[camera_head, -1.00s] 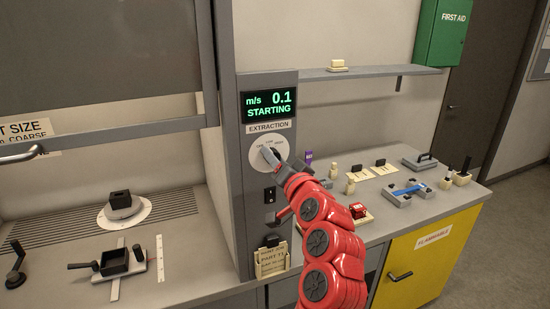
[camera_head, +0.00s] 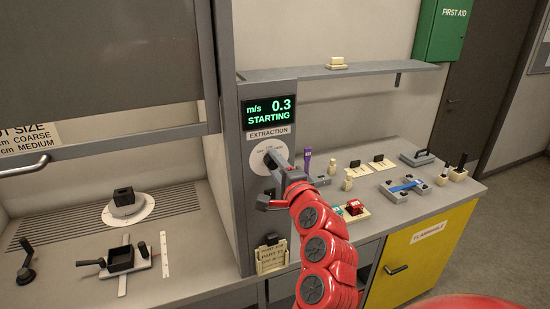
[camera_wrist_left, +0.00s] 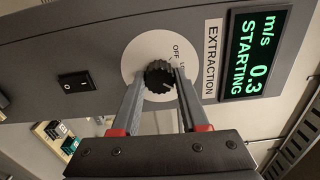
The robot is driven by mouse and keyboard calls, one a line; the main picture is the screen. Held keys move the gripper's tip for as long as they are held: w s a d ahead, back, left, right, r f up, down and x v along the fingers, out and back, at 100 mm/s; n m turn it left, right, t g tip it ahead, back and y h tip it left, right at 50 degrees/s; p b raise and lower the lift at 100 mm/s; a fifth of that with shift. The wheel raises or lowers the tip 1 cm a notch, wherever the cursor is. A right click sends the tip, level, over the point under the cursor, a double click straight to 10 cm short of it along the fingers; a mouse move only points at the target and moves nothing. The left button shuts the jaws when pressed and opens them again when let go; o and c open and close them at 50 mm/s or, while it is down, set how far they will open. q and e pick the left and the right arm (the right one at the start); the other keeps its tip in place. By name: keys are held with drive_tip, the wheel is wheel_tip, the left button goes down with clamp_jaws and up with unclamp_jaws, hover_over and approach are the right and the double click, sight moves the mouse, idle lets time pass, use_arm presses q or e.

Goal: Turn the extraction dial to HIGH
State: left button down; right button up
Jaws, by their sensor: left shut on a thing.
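The extraction dial has a black ribbed knob (camera_wrist_left: 159,77) on a round white plate (camera_wrist_left: 133,62), which also shows on the grey column in the head view (camera_head: 258,145). My left gripper (camera_head: 271,158) reaches the dial and is shut on the knob, one finger on each side in the left wrist view. OFF and part of a second label are readable on the plate; the knob's pointer cannot be made out. The green-lettered display (camera_head: 269,111) above reads 0.3 m/s, STARTING. My right gripper is not in view.
A black rocker switch (camera_wrist_left: 77,85) sits on the column near the dial. A card holder (camera_head: 271,257) hangs lower down. A shelf (camera_head: 370,71) and a bench with several small items lie to the right. A fume hood worktop (camera_head: 190,245) lies to the left.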

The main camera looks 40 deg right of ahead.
use_arm(q)
drive_tip(key=shift+m+p, duration=0.55)
drive_tip(key=shift+m, duration=0.25)
drive_tip(key=shift+f, duration=0.1)
drive_tip(key=shift+c, duration=2.1)
unclamp_jaws()
